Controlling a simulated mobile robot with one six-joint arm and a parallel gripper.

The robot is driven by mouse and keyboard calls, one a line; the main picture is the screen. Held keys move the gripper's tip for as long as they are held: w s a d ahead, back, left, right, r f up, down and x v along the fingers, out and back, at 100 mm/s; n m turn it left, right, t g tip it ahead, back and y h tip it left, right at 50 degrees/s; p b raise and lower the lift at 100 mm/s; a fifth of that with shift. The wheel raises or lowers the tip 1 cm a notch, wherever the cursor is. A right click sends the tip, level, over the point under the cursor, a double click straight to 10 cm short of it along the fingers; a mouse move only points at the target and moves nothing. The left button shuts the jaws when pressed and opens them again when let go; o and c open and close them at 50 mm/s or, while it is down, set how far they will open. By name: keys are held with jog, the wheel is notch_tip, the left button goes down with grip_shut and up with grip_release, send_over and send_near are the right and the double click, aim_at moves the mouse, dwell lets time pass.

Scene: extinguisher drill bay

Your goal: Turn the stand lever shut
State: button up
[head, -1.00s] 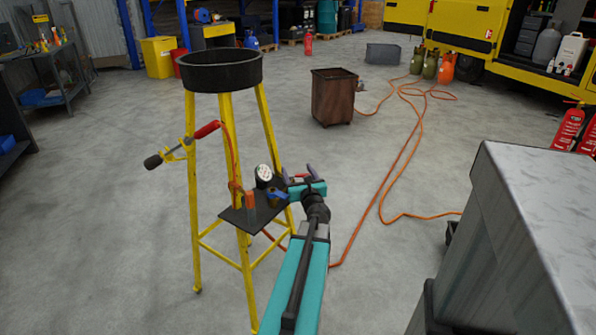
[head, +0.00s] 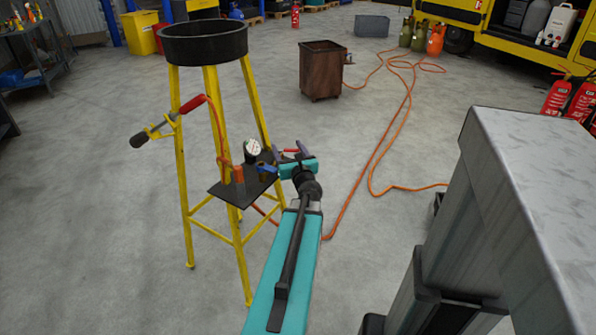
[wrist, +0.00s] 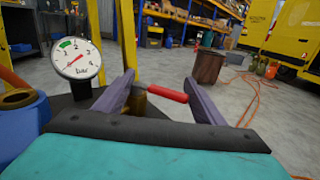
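The yellow three-legged stand (head: 182,165) is left of centre in the head view, with a black ring (head: 204,46) on top and a dark shelf (head: 230,191). A round white gauge (head: 252,148) sits on the shelf; it is large at the left of the wrist view (wrist: 77,59). A red lever (wrist: 167,92) on a brass fitting (wrist: 136,103) shows in the wrist view. My gripper (wrist: 159,78) is open, its two purple fingers on either side of the lever, apparently not gripping it. In the head view my gripper (head: 291,152) is at the shelf's right side.
A blue part (wrist: 22,125) with brass stands close left of my gripper. A red-handled part (head: 192,104) juts from the stand's left leg. A rusty bin (head: 322,72) and an orange hose (head: 383,150) are beyond. A grey block (head: 535,170) stands at the right.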

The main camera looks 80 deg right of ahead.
aim_at(288, 151)
jog(key=shift+v, duration=1.8)
jog(key=shift+w+a+r+p, duration=0.1)
jog(key=shift+r+p, duration=0.05)
jog(key=shift+p, duration=0.25)
jog(key=shift+a+p, duration=0.15)
jog(key=shift+p, duration=0.8)
jog(key=shift+p+v, duration=1.05)
jog(key=shift+p, duration=2)
jog(key=shift+p+v, duration=1.6)
jog(key=shift+p, duration=0.5)
jog(key=shift+s+a+p, duration=0.25)
jog(key=shift+a+p, duration=0.1)
jog(key=shift+p, duration=0.4)
jog(key=shift+s+a+p, duration=0.3)
jog(key=shift+a+p, duration=0.2)
jog(key=shift+p, duration=0.45)
jog(key=shift+p+v, duration=1.35)
jog(key=shift+p, duration=0.2)
